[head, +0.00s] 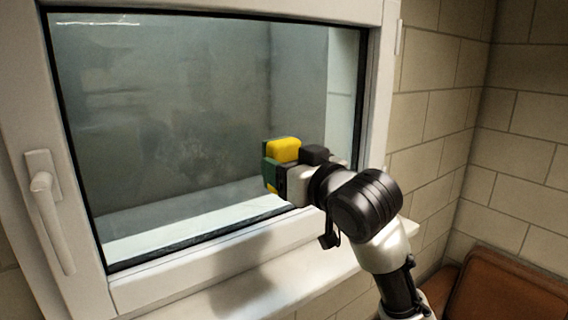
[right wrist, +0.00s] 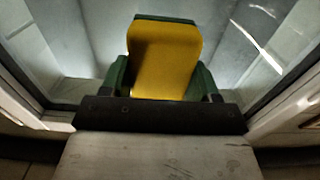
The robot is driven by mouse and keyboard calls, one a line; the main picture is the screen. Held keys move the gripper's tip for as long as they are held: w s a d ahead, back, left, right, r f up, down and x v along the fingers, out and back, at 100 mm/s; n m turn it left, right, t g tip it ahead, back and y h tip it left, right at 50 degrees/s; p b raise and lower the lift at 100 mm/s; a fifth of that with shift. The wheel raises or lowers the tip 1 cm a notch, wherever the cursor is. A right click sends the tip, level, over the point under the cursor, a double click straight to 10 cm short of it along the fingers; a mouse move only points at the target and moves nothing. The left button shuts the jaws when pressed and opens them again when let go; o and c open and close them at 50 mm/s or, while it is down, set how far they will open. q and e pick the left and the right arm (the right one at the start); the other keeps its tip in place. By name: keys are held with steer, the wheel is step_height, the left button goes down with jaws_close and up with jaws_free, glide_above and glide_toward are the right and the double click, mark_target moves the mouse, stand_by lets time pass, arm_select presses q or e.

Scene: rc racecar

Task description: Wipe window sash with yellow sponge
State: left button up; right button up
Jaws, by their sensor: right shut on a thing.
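The yellow sponge (head: 284,149) has a green layer on its far side and is held in front of the window glass. It also shows in the right wrist view (right wrist: 164,60), upright between the fingers. My right gripper (head: 272,168) is shut on it. Whether the sponge touches the glass cannot be told. The white window sash (head: 190,283) frames the pane (head: 190,90), which has cloudy smudges. The sponge is in front of the lower right part of the pane, above the bottom sash rail. My left gripper is not in view.
A white handle (head: 43,190) sticks out from the sash's left side. A pale sill (head: 285,262) runs below the window. A tiled wall (head: 430,110) stands to the right, with a brown leather-like seat (head: 505,285) at the lower right.

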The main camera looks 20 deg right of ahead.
steer(key=v, duration=0.3)
stand_by(0.5)
stand_by(0.3)
steer(key=shift+f, duration=0.1)
